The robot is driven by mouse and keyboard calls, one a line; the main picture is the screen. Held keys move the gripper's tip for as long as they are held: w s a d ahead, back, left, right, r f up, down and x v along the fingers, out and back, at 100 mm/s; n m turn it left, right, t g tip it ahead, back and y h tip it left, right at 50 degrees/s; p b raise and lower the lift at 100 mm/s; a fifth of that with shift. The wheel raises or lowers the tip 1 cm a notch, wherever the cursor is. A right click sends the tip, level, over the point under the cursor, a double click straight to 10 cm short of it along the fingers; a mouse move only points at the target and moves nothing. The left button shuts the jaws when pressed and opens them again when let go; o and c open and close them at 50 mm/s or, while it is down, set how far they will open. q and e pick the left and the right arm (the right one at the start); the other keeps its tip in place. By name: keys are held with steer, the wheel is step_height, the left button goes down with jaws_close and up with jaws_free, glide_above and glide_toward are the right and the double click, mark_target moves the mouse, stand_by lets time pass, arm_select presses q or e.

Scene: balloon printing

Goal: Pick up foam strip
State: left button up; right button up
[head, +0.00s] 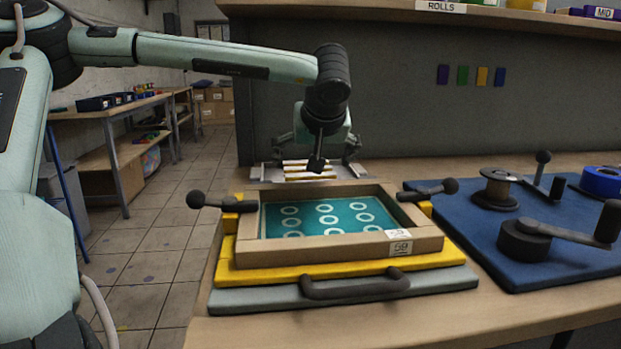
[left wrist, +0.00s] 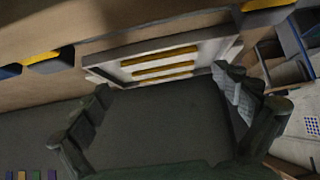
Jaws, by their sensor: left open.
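Several yellow foam strips (head: 308,170) lie side by side on a pale tray (head: 256,172) behind the wooden screen frame. In the left wrist view, three strips (left wrist: 162,62) show on the white tray (left wrist: 112,74), lying roughly parallel. My left gripper (head: 318,158) is over the tray, its fingers spread wide on either side. In the left wrist view its fingers (left wrist: 163,88) are apart with nothing between them, and the strips show just beyond the fingertips. The wrist partly hides the strips in the head view. My right gripper is not in view.
The wooden frame (head: 343,249) with a teal, ring-patterned screen sits in front, on a yellow plate (head: 300,271) and grey base (head: 250,300). Black handles (head: 212,201) stick out at its sides. A blue mat (head: 470,245) with a spool and cranks lies right. A grey panel (head: 400,115) stands behind.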

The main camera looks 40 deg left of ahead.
mark_target(310, 174)
arm_select(q)
steer(key=x, duration=0.4)
steer(key=shift+w+a+f, duration=0.1)
steer(key=shift+a+f, duration=0.05)
steer(key=shift+f, duration=0.05)
steer(key=shift+c, duration=0.5)
steer(key=shift+c, duration=1.2)
